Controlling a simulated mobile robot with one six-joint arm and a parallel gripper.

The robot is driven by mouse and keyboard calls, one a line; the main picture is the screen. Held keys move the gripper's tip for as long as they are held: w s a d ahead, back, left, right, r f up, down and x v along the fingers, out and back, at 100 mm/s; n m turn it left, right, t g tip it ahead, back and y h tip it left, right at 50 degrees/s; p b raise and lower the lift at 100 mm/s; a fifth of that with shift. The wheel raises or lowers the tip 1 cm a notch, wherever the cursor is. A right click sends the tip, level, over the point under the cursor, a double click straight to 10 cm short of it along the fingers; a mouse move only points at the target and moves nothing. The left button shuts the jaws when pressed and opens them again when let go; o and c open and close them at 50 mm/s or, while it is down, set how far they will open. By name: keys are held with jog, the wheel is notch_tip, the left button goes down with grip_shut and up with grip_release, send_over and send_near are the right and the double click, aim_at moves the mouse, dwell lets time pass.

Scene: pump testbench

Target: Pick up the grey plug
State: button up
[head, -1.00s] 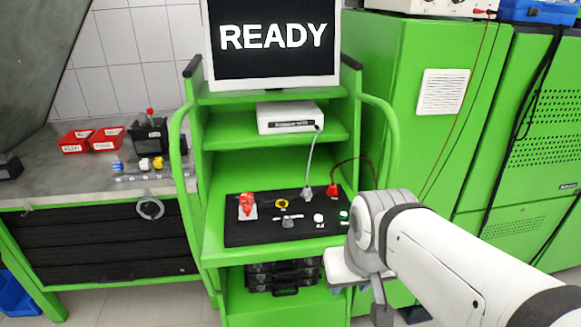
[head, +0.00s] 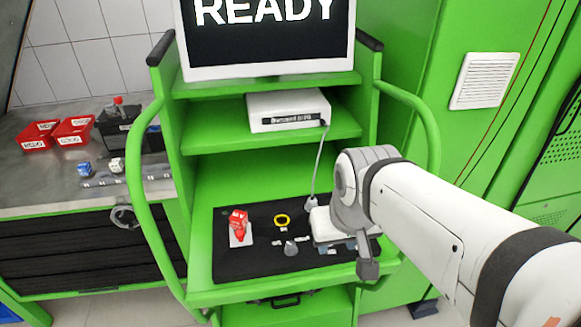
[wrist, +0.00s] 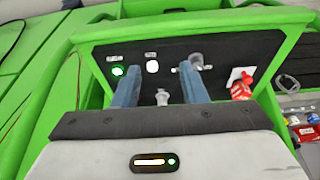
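The grey plug (head: 311,202) stands on the black mat, at the end of a grey cable, just left of my gripper in the head view. In the wrist view a small grey piece that looks like this plug (wrist: 162,98) shows low between my two blue fingers. My gripper (wrist: 160,82) is open, with a wide gap and nothing held. In the head view its fingers (head: 340,247) are largely hidden under my wrist, low over the right part of the mat.
The black mat (head: 232,268) also holds a red part (head: 238,224), a yellow ring (head: 282,220) and a grey fitting (head: 290,248). Green (wrist: 117,71) and white (wrist: 152,66) round pieces show in the wrist view. A white box (head: 288,108) stands on the shelf above. Green rails flank the bench.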

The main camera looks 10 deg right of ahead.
jog(key=shift+o, duration=0.8)
jog(key=shift+w+a, duration=0.1)
jog(key=shift+w, duration=0.15)
jog(key=m+g+h, duration=0.1)
jog(key=m+g, duration=0.1)
jog(key=m, duration=0.7)
send_over(312, 199)
jog(key=s+a, duration=0.1)
notch_tip(312, 199, down, 4)
jog(key=f, duration=0.4)
jog(key=d+f, duration=0.1)
jog(key=f, duration=0.1)
jog(key=shift+w+f+p, duration=0.35)
jog(key=shift+w, duration=0.05)
jog(key=c, duration=0.9)
notch_tip(312, 199, up, 10)
jog(key=shift+b, duration=0.6)
